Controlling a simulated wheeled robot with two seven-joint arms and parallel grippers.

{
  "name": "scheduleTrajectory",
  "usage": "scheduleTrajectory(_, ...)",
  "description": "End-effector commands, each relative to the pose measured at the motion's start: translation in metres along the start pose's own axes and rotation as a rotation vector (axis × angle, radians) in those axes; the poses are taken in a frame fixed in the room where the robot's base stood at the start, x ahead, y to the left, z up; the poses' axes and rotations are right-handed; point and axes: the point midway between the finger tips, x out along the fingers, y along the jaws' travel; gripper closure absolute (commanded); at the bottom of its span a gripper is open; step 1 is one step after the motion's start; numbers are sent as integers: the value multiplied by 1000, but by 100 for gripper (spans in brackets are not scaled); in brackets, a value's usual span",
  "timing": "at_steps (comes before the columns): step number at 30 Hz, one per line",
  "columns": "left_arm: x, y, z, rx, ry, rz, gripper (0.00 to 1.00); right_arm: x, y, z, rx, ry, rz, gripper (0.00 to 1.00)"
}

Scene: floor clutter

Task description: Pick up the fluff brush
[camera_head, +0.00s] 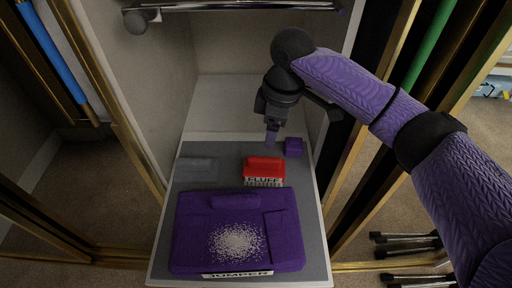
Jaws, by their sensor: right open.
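The fluff brush (264,168) is a small red block with bristles and a label reading "FLUFF" along its near side. It lies on the grey shelf (318,215), behind the purple jumper. My right gripper (271,140) hangs just beyond and above the brush, pointing down, apart from it as far as I can tell. It is open and holds nothing that I can see. Only one finger shows clearly. My left gripper is out of view.
A folded purple jumper (190,235) with white fluff on top and a "JUMPER" label fills the shelf's front. A grey block (197,168) lies left of the brush, a small purple cube (293,147) behind right. Cabinet walls (150,70) and a rail (235,6) enclose the shelf.

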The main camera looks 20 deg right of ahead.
Motion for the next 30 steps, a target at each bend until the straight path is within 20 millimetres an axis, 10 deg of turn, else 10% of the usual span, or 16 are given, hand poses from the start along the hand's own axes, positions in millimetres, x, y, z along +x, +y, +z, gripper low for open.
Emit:
scheduleTrajectory(15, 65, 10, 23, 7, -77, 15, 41, 99, -3, -1, 0, -4, -6, 29)
scheduleTrajectory(22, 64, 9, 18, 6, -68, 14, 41, 99, -3, -2, 0, 0, 1, 29)
scheduleTrajectory(30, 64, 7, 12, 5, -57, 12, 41, 98, -3, -2, 0, 0, 0, 82)
